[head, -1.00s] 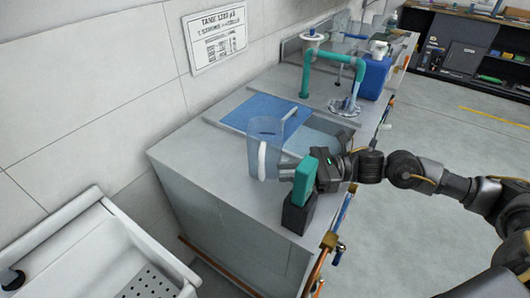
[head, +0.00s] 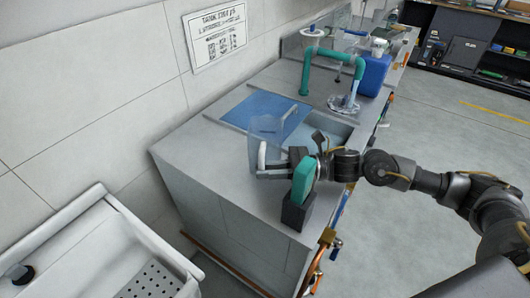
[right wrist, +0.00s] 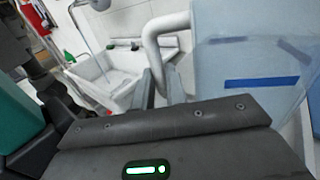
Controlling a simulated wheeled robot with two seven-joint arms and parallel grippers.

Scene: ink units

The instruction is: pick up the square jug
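The square jug (head: 270,129) is clear, pale blue and upright on the grey counter, in front of the sink basin. Its thick white handle (head: 262,154) faces the near side. In the right wrist view the jug (right wrist: 245,65) fills the upper right, with a dark blue strip on its wall. The handle (right wrist: 153,42) curves down towards my fingers. My right gripper (head: 280,164) is at the handle, its fingers apart, one on each side of the handle's lower part. In the right wrist view the fingers (right wrist: 158,88) look spread; contact is unclear. My left gripper is out of view.
A teal piece (head: 303,181) above a dark block (head: 297,212) is close beside my right gripper at the counter's front edge. A blue panel (head: 262,108) lies by the sink. A teal pipe (head: 308,75) and blue container (head: 373,75) stand farther back. A white basin (head: 95,240) is at lower left.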

